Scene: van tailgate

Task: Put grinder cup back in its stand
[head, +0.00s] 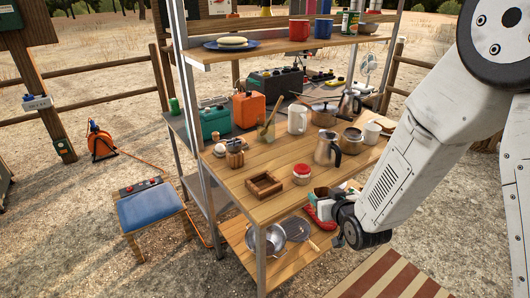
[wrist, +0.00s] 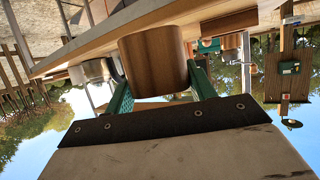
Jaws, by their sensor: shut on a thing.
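My gripper (wrist: 160,78) is shut on a brown wooden cup, the grinder cup (wrist: 153,58), with a green finger on each side of it. In the head view my gripper (head: 328,196) is at the table's front right edge, and the brown cup shows only in small part there. An open square wooden holder (head: 263,186), which may be the stand, sits on the tabletop near the front edge, left of my gripper. It looks empty.
A red-lidded jar (head: 301,174) stands between the holder and my gripper. A metal coffee pot (head: 327,147) stands behind. A wooden block (head: 235,154) is at the left. The lower shelf (head: 271,262) holds pans. Clear tabletop lies around the holder.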

